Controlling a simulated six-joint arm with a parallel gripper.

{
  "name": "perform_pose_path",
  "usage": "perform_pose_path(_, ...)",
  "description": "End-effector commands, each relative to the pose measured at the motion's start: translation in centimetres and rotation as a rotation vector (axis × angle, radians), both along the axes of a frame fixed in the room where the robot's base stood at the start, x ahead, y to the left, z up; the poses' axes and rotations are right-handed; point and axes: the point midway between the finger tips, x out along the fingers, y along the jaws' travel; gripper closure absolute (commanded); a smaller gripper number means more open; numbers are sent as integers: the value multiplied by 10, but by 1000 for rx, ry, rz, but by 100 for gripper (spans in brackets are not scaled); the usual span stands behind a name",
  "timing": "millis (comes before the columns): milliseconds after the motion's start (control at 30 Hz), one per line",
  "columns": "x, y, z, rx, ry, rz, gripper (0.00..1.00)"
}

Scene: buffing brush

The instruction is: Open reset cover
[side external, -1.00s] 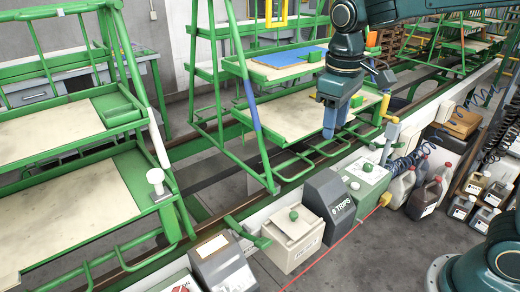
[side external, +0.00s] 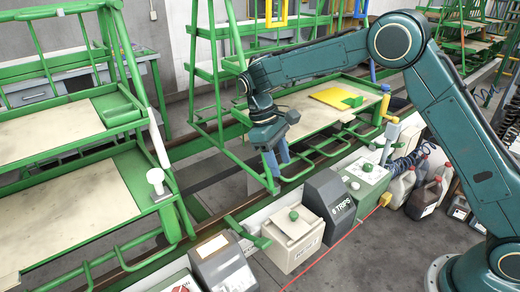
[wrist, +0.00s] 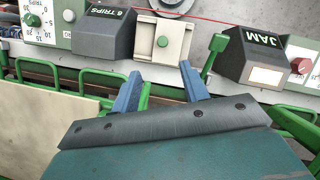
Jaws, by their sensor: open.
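A cream box (side external: 293,235) with a green knob (side external: 293,215) on its sloping top sits on the rail, its top appearing shut. The print on its front is too small to read. In the wrist view the cream box (wrist: 161,44) is ahead of the fingers, with its green knob (wrist: 162,41) near the middle. My gripper (side external: 276,162) is open and empty, above and behind the box, apart from it. In the wrist view my gripper's (wrist: 160,74) two blue fingers are spread, with tips just short of the box's near edge.
A dark "TRIPS" box (side external: 329,203) and a grey "JAM" box (wrist: 262,57) flank the cream box. A green lever (wrist: 214,55) stands between the cream and JAM boxes. A green control box (side external: 364,178) lies beyond TRIPS. Green carts (side external: 75,205) line the rail's far side.

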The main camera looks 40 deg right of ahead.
Motion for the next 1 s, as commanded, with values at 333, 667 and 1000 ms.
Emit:
perform_pose_path(333, 6, 6, -20, -3, 40, 14, 55)
perform_pose_path(667, 3, 3, -29, -4, 40, 15, 55)
perform_pose_path(1000, -13, -3, -67, -4, 42, 14, 55)
